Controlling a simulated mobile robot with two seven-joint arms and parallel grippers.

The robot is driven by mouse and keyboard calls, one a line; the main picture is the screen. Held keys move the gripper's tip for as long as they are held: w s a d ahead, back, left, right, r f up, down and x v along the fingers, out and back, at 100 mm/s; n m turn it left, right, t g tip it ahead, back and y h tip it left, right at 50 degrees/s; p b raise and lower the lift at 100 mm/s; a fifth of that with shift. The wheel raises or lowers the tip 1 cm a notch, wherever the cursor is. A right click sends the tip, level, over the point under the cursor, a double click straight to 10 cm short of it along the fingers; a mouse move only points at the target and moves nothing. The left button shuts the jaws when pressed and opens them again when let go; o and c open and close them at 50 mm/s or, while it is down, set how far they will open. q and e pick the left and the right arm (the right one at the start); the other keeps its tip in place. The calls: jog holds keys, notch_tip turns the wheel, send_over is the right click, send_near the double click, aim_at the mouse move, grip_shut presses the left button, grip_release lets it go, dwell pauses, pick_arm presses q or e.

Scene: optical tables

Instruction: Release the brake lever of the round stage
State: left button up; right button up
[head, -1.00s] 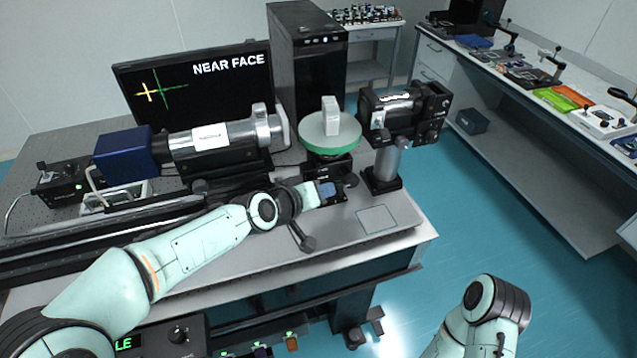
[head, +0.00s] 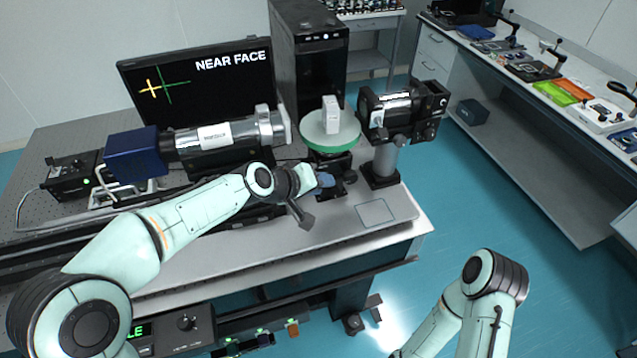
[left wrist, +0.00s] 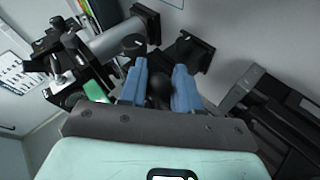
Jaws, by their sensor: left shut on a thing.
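The round stage (head: 343,143) has a green-rimmed disc with a white block (head: 330,114) standing on it. It sits on a dark mount at the back right of the near table. My left gripper (head: 325,181) is at the front of this mount, just below the disc. In the left wrist view its two blue fingers (left wrist: 160,88) are around a dark rounded knob (left wrist: 157,90), which I take for the brake lever's end. The gripper is shut on it. The rest of the lever is hidden behind the fingers. My right gripper is out of view; only its arm shows at lower right.
A black camera-like device (head: 403,110) on a post stands just right of the stage. A long cylinder instrument (head: 215,137) lies to the left, before a monitor (head: 200,85) reading "NEAR FACE". The table's front right corner is clear except for a marked square (head: 375,212).

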pick_arm(q)
jog(key=o, duration=0.9)
jog(key=shift+w+r, duration=0.15)
jog(key=shift+r, duration=0.35)
jog(key=shift+o, duration=0.3)
jog(key=shift+f, duration=0.1)
jog(key=shift+f, duration=0.2)
jog(key=shift+r, duration=0.1)
jog(key=b+v, duration=0.1)
jog(key=v, duration=1.2)
jog(key=shift+s, duration=0.25)
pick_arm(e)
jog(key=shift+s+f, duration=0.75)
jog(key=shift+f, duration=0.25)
pick_arm(q)
jog(key=shift+a, duration=0.1)
